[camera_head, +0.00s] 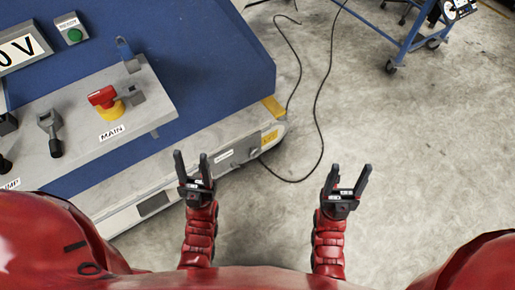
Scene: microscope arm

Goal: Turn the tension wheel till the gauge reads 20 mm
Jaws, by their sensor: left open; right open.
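I cannot make out a tension wheel or a gauge for certain in the head view. A partly cut-off white plate with dark markings (460,8) shows at the top right edge, too small to read. My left gripper (191,158) is open and empty, in front of the lower edge of a blue machine. My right gripper (350,168) is open and empty above the bare concrete floor. Both grippers point away from me and touch nothing that I can see.
A black cable (318,110) lies on the floor. A blue wheeled cart (408,45) stands far right.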

